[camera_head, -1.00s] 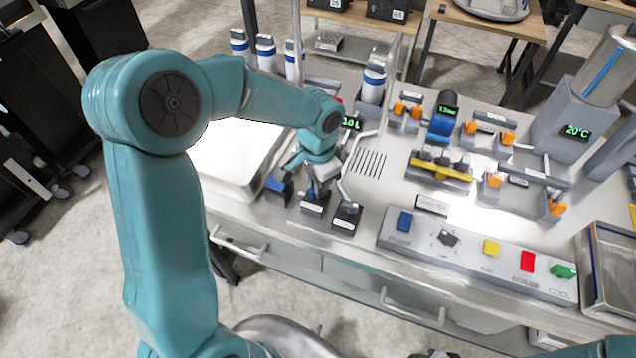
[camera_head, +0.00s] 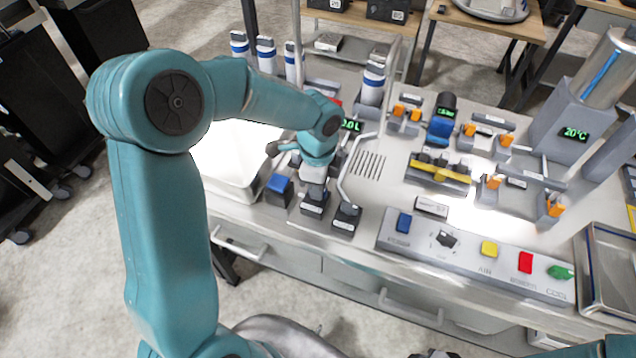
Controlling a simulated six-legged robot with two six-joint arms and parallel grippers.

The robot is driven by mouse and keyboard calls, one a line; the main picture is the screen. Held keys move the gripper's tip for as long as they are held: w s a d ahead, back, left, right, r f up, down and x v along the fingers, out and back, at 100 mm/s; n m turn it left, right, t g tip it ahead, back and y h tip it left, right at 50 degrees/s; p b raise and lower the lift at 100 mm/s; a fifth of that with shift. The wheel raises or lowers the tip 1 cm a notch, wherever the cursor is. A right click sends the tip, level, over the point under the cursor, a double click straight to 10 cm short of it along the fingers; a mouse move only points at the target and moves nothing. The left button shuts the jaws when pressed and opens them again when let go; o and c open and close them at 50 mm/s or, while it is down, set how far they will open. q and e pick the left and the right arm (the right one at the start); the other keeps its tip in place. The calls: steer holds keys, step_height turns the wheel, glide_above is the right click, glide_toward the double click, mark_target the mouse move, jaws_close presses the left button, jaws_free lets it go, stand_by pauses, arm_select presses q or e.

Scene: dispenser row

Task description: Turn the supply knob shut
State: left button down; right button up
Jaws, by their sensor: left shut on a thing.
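My left gripper (camera_head: 314,186) points down at the middle (camera_head: 313,204) of three small dark blocks at the front edge of the steel counter. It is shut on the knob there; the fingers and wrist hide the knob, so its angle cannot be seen. To the left is a dark block with a blue top (camera_head: 279,187). To the right is another dark block (camera_head: 346,217), beside a bent metal pipe. The block labels are too small to read. My right gripper is not in view.
A sloped panel (camera_head: 405,249) with a blue button, black dial (camera_head: 446,239), yellow, red and green controls lies to the right. A pale basin (camera_head: 225,178) is behind and left. A slotted drain (camera_head: 368,164) and thin upright pipes stand near my wrist.

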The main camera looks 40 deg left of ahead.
arm_select(q)
steer(key=shift+w+r+m, duration=0.15)
steer(key=shift+m, duration=0.45)
steer(key=shift+a, duration=0.1)
steer(key=c, duration=1.1)
jaws_free()
step_height(320, 180, up, 16)
steer(key=shift+r, duration=0.15)
steer(key=shift+s, duration=0.25)
